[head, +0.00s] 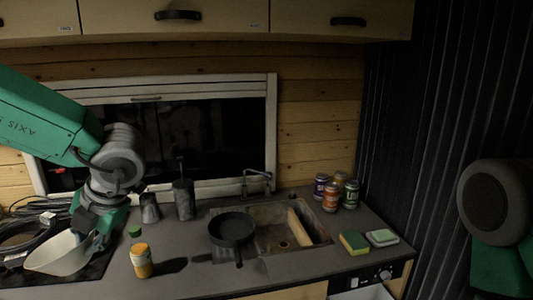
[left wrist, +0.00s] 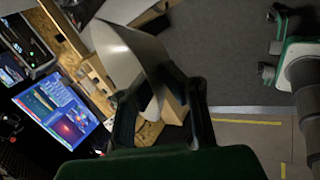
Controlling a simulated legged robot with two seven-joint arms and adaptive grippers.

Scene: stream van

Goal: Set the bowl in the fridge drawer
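A white bowl (head: 60,256) is tilted in my left gripper (head: 92,238), at the left of the head view above the counter. In the left wrist view the bowl (left wrist: 128,55) sits between the two dark fingers of the left gripper (left wrist: 158,95), which look closed on its wall. My right gripper (left wrist: 270,45) shows at the upper right of the left wrist view, its fingers apart and empty. A white open drawer-like box (head: 368,293) shows at the lower edge of the head view, below the control panel; its inside is mostly cut off.
On the counter (head: 190,268) stand a yellow jar (head: 141,260), a black pan (head: 232,232), dark cups (head: 184,199), several cans (head: 331,196) and sponges (head: 354,243). Coiled cables (head: 22,236) lie at the left.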

